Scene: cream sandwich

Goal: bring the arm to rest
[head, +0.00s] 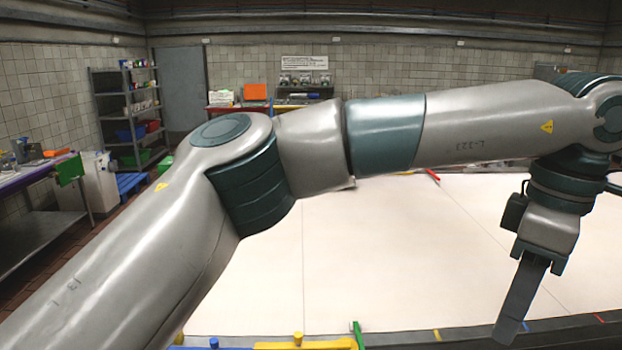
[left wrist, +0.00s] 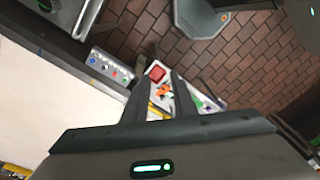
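My left arm comes in from the left and stretches across the head view to the right, over a white table top (head: 400,255). Its gripper (head: 508,328) hangs down at the right, close to the table's front edge, seen from the side. In the left wrist view the two dark fingers of the gripper (left wrist: 158,78) stand apart with nothing held between them. Beyond them are a panel with coloured buttons (left wrist: 110,66) and a red item (left wrist: 157,73). My right gripper is in neither view.
The white table top is mostly bare. Yellow, blue and green pieces (head: 300,342) lie along its front edge. A shelf rack (head: 128,110) stands at the back left and a side bench (head: 35,235) at the left. Brick floor (left wrist: 240,60) shows in the left wrist view.

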